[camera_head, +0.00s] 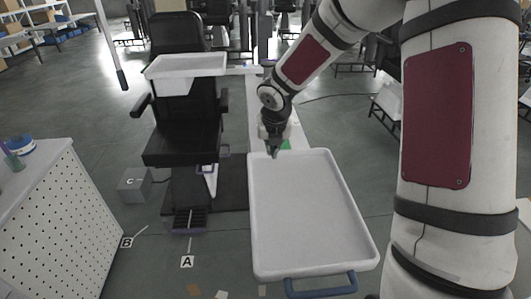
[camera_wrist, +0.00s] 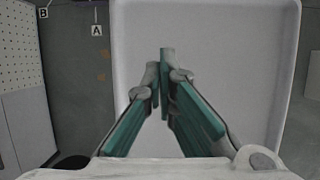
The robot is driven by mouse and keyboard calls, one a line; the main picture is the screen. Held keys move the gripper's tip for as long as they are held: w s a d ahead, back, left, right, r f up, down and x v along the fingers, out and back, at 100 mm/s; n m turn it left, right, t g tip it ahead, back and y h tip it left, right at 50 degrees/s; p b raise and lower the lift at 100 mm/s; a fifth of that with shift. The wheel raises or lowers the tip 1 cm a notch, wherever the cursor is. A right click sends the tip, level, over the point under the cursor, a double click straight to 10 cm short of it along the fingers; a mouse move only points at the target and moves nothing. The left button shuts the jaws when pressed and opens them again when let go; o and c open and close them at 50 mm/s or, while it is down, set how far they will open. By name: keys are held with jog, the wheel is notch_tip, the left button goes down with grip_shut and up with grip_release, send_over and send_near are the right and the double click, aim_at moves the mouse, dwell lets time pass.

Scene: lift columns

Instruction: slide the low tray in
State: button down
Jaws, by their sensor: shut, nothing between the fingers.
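The low tray (camera_head: 310,215) is a wide, shallow, pale grey tray with a raised rim. It is empty and extends toward me, with a blue handle (camera_head: 321,286) on its near edge. My gripper (camera_head: 274,153) is at the tray's far left end, pointing down, its fingers closed with nothing between them. In the wrist view, the shut fingertips (camera_wrist: 165,58) show in front of the tray's bare floor (camera_wrist: 230,60). I cannot tell whether they touch the tray. The handle is not visible in the wrist view.
A white perforated cabinet (camera_head: 50,225) stands at the left. A grey box (camera_head: 134,185) sits on the floor by the chair. Floor between cabinet and low tray is mostly open.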

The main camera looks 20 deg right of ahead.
jog(key=b, duration=0.1)
send_near(268, 161)
jog(key=f, duration=0.1)
jog(key=s+f, duration=0.1)
jog(key=f, duration=0.1)
jog(key=s+f, duration=0.1)
jog(key=f, duration=0.1)
jog(key=shift+a+f, duration=0.2)
jog(key=shift+a, duration=0.1)
jog(key=w, duration=0.1)
jog(key=w+d, duration=0.1)
jog(key=shift+w+f, duration=0.2)
jog(key=shift+w, duration=0.2)
jog(key=shift+w+d, duration=0.1)
jog(key=shift+w, duration=0.5)
